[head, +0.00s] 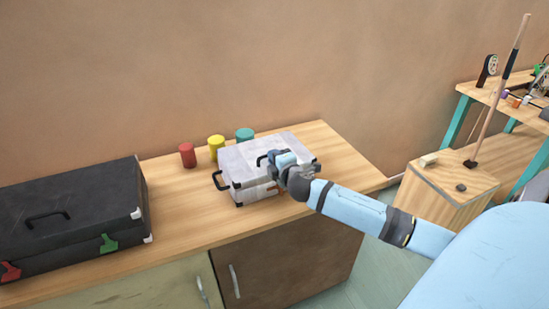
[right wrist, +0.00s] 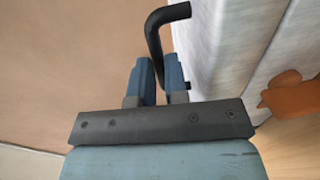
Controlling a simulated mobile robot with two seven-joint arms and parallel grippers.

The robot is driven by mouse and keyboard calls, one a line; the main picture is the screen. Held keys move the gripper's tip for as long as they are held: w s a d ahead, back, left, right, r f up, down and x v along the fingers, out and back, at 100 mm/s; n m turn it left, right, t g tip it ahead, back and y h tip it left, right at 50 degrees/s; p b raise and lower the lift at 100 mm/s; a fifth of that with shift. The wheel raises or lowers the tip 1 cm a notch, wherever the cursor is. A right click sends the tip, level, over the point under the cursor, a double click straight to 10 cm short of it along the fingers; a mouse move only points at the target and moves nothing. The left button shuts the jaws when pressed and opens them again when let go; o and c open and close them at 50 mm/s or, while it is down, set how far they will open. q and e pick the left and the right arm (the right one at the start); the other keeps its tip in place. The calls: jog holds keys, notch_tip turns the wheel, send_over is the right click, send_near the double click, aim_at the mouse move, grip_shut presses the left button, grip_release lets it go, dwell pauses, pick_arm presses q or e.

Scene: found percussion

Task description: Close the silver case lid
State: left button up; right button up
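The silver case (head: 248,160) sits on the wooden counter, with black handles and dark corners. Its lid lies flat or nearly flat; I cannot tell whether it is fully shut. My right gripper (head: 277,160) is at the lid's handle (head: 262,160). In the right wrist view the fingers (right wrist: 158,80) straddle the black handle bar (right wrist: 155,35), close together on it, beside the pale case surface (right wrist: 230,45). An orange latch (right wrist: 288,95) shows on the case's side. My left gripper is not in view.
A black case (head: 75,205) with red and green latches stands at the left. Red (head: 187,155), yellow (head: 216,146) and teal (head: 245,134) cans stand behind the silver case. The counter's right end (head: 345,165) is clear. A wooden box (head: 445,195) stands farther right.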

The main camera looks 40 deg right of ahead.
jog(key=shift+o, duration=0.6)
jog(key=shift+s+f, duration=0.1)
jog(key=shift+f, duration=0.3)
jog(key=p+v, duration=0.1)
jog(key=v, duration=1.3)
jog(key=shift+r, duration=0.2)
